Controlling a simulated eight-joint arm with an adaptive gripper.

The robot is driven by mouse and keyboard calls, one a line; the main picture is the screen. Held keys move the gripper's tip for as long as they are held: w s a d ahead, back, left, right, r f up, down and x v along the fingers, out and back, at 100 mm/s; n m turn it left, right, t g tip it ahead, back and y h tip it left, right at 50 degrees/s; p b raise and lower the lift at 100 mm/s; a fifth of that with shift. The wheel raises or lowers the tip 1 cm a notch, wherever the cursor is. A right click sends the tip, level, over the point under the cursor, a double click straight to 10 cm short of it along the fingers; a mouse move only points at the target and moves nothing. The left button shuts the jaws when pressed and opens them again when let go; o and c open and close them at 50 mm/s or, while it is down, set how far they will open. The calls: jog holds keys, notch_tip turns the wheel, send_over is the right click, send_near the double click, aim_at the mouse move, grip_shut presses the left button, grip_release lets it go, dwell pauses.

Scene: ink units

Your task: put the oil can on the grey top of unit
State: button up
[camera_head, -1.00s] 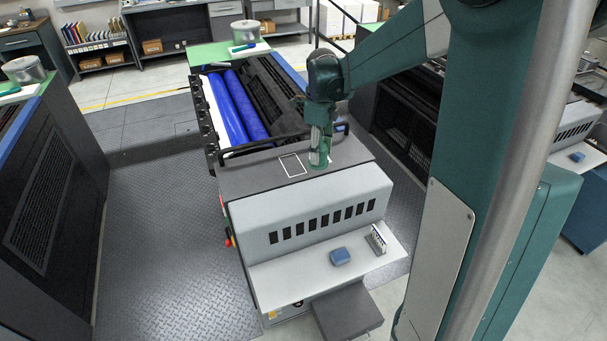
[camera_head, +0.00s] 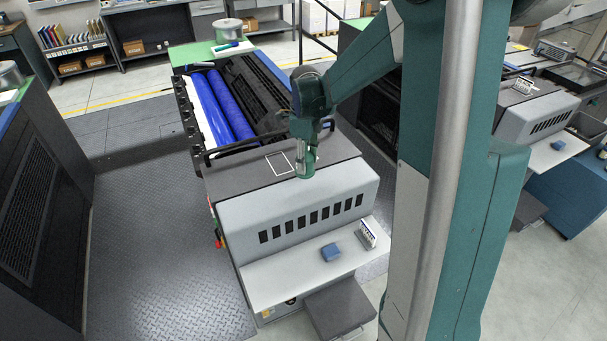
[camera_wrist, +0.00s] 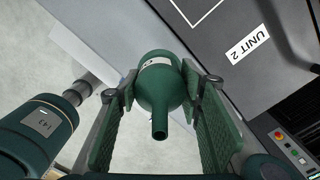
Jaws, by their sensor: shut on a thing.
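The dark green oil can (camera_wrist: 160,85), with a rounded body, a narrow spout and a small pale label, is between the two green finger pads of my gripper (camera_wrist: 162,100). The gripper is shut on it, with the spout toward the wrist camera. In the head view my gripper (camera_head: 305,145) is over the front part of the unit's dark grey top (camera_head: 335,152), right of a white outlined rectangle (camera_head: 279,163). Whether the can touches the top is unclear. The wrist view shows a "UNIT 2" label (camera_wrist: 248,45) on the grey surface.
A pale vented housing (camera_head: 300,215) and a white shelf (camera_head: 290,263) with a blue item (camera_head: 331,252) are in front of the top. Blue rollers (camera_head: 222,105) and a black rail (camera_head: 240,143) lie behind it. A control panel (camera_wrist: 295,150) shows lower right.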

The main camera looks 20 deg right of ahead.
jog(key=shift+f, duration=1)
jog(key=shift+f, duration=2.1)
jog(key=shift+f, duration=0.15)
jog(key=o, duration=1.2)
notch_tip(320, 180, up, 12)
jog(key=shift+r, duration=0.15)
jog(key=shift+a+r, duration=0.1)
